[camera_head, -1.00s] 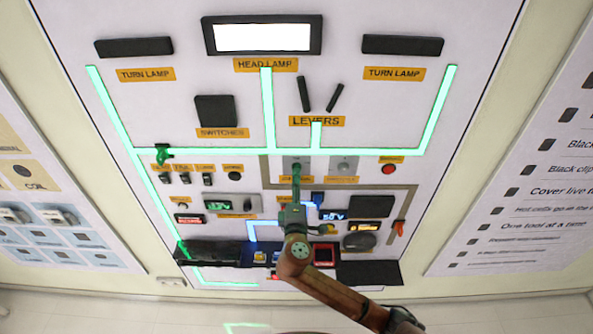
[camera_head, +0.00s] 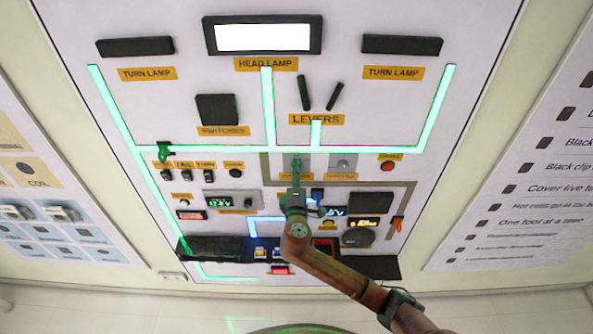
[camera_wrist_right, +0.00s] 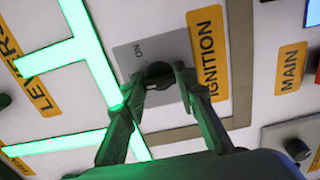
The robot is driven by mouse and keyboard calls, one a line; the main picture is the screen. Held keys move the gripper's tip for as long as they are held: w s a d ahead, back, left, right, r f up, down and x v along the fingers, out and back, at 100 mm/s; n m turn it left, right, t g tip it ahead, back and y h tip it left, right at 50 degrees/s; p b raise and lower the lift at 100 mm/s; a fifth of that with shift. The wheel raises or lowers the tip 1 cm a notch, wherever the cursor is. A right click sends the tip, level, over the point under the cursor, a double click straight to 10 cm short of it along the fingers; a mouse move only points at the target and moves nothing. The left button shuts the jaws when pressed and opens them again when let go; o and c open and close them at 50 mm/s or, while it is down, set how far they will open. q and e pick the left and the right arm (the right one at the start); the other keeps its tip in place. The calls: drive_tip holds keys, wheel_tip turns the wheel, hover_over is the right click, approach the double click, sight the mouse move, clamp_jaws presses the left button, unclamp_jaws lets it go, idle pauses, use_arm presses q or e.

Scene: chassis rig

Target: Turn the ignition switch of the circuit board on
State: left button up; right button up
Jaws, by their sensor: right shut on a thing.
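The ignition switch (camera_wrist_right: 158,72) is a dark round knob on a grey plate, beside the orange IGNITION label and a small ON mark in the right wrist view. My right gripper (camera_wrist_right: 165,82) has its two fingers on either side of the knob, closed on it. In the head view my right gripper (camera_head: 297,164) reaches up to the switch plate and hides most of the knob. Its exact turned angle is hard to tell. My left gripper is not in view.
The upright circuit board (camera_head: 180,95) has a lit head lamp (camera_head: 262,37), glowing green traces (camera_head: 269,115), black levers (camera_head: 304,93) and a red button (camera_head: 388,167). A second knob plate (camera_head: 343,161) stands right of the ignition. A dark ledge (camera_head: 372,268) runs along the bottom.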

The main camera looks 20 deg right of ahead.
drive_tip(key=c, duration=0.5)
drive_tip(key=shift+f+m+b, duration=0.1)
drive_tip(key=shift+m+b, duration=5.8)
drive_tip(key=shift+b, duration=0.05)
drive_tip(key=o, duration=1.1)
